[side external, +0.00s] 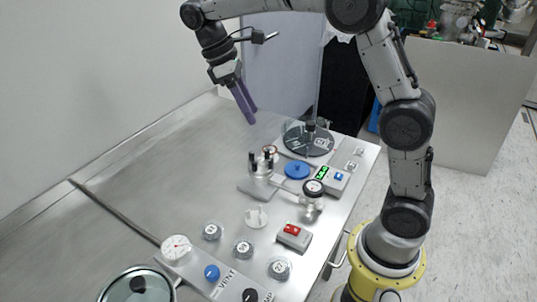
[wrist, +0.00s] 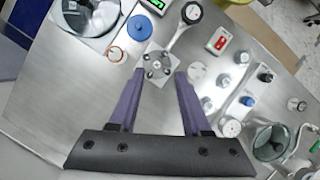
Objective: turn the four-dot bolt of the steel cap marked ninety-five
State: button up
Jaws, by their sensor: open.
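A bolted steel flange (side external: 260,172) with dark-topped bolts sits on a square plate on the bench. In the wrist view the flange (wrist: 157,66) lies just beyond and between my fingertips. I cannot read its marking or any dots on its bolts. Three round steel caps stand nearer the bench front: one (side external: 212,231), another (side external: 243,248) and a third (side external: 279,268). Their top marks are too small to read, so I cannot tell which is ninety-five. My gripper (side external: 252,113) has purple fingers, open and empty, above the bench, behind and left of the flange. It also shows in the wrist view (wrist: 161,84).
A valve with a black handwheel (side external: 313,188), a blue disc (side external: 297,170), a display box (side external: 330,179) and a glass vessel (side external: 308,142) stand around the flange. A red switch box (side external: 294,236) and a gauge (side external: 176,247) are nearer the front.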

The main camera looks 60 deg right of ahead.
aim_at(270, 159)
jog(key=x, duration=0.9)
jog(key=a+x, duration=0.1)
jog(key=x, duration=0.3)
jog(key=shift+f, duration=0.45)
jog(key=shift+c, duration=0.3)
grip_shut()
